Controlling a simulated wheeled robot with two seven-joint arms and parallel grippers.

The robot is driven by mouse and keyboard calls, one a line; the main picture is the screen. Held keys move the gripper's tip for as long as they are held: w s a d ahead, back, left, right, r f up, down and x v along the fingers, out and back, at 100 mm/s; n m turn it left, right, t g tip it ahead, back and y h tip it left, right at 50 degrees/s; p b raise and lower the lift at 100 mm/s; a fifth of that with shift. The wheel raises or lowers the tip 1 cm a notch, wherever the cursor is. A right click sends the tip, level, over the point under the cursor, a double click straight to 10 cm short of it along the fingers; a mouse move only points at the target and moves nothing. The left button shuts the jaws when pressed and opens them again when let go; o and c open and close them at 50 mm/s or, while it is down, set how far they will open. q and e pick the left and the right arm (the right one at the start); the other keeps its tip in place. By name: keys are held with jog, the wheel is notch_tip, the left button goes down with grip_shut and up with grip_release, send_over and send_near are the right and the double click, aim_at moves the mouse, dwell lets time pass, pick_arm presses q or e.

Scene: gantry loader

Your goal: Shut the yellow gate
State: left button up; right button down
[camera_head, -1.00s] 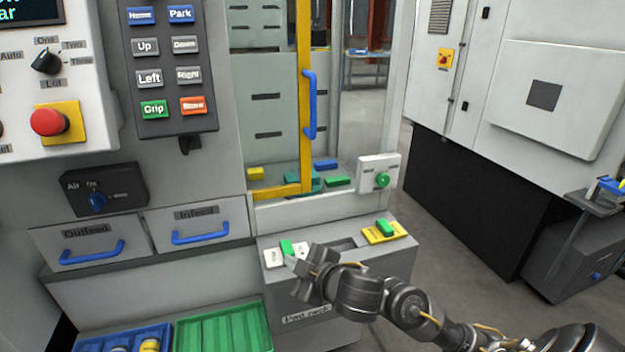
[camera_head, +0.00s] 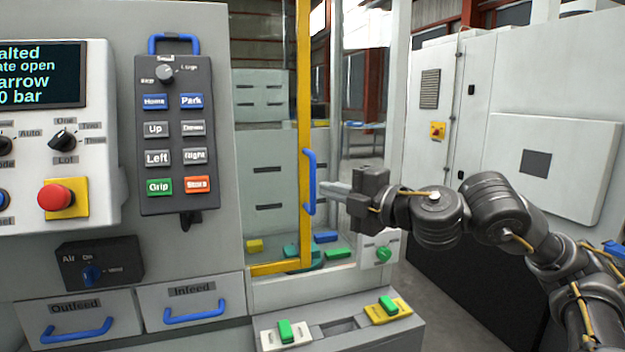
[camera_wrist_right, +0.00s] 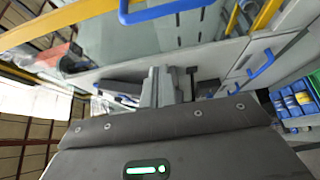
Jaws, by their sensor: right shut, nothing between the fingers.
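The yellow gate (camera_head: 304,90) is a clear panel in a yellow frame, standing at the left of its opening. A gap shows between its right edge bar and the pale post. The display (camera_head: 38,75) has a line ending in "ate open". A blue vertical handle (camera_head: 309,182) is on the edge bar; it also shows at the top of the right wrist view (camera_wrist_right: 165,9). My right gripper (camera_head: 328,188) is shut and empty, its fingertips just right of the handle. Whether they touch it, I cannot tell. My left gripper is out of view.
A button pendant (camera_head: 174,135) hangs left of the gate. A box with a green button (camera_head: 383,253) is on the post, below my right wrist. Coloured blocks lie inside the opening. Below is a ledge with green blocks on white and yellow pads (camera_head: 388,310).

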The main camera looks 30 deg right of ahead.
pick_arm(q)
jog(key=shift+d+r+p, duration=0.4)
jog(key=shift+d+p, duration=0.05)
jog(key=shift+p, duration=0.05)
pick_arm(e)
jog(key=w+d, duration=0.1)
jog(key=w, duration=0.8)
jog(key=shift+w, duration=0.15)
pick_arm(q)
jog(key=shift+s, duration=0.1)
pick_arm(e)
jog(key=shift+d, duration=0.25)
